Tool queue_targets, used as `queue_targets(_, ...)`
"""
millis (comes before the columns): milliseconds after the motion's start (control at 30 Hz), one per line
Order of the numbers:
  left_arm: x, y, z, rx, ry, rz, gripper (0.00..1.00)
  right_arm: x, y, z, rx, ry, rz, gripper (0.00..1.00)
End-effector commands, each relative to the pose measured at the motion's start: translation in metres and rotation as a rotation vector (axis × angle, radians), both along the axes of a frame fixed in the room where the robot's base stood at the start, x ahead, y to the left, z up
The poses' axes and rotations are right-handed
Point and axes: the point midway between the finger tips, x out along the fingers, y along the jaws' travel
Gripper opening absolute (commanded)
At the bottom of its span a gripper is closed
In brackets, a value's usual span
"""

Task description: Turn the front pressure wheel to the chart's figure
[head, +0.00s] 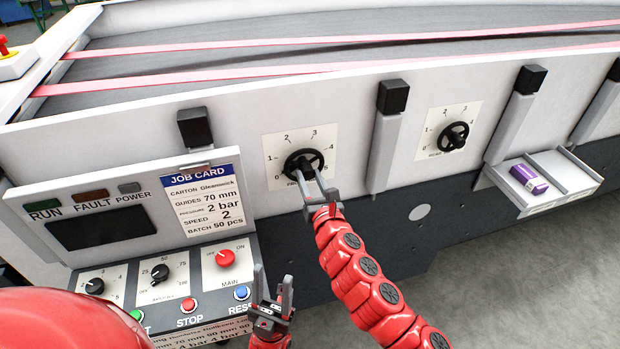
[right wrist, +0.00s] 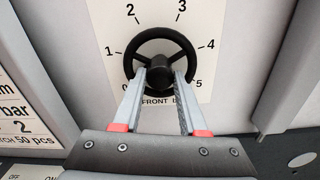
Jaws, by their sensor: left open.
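The front pressure wheel (head: 304,164) is a black handwheel with spokes on a white dial marked 0 to 5. My right gripper (head: 307,183) is at its lower side. In the right wrist view its fingers (right wrist: 163,78) reach up on either side of the wheel's hub (right wrist: 160,62). I cannot tell whether they press on it. No pointer on the wheel is clear. The job card (head: 203,197) reads pressure 2 bar. A partly cut-off chart (head: 205,334) lies at the bottom. My left gripper (head: 273,280) is open and empty, right of the control panel.
A second black wheel (head: 453,136) with its own dial is further right. A tray (head: 575,192) holds a purple box (head: 529,179). The control panel has knobs, a red STOP button (head: 188,304) and a blue button (head: 242,292). Grey posts (head: 384,140) flank the front dial.

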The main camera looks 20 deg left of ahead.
Motion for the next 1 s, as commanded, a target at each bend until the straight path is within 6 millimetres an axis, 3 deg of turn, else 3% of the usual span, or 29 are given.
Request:
queue_targets(33,0.000,0.000,0.000,0.000,0.000,0.000,0.50,0.000,0.000,0.000,0.000,0.000,0.000,0.16)
queue_targets(133,0.000,0.000,0.000,0.000,0.000,0.000,0.50,0.000,0.000,0.000,0.000,0.000,0.000,0.00)
queue_targets(567,0.000,0.000,-0.002,0.000,0.000,0.000,0.50,0.000,0.000,0.000,0.053,0.034,0.000,0.00)
queue_targets(1000,0.000,0.000,-0.011,0.000,0.000,0.000,0.50,0.000,0.001,0.001,0.344,0.226,0.003,0.00)
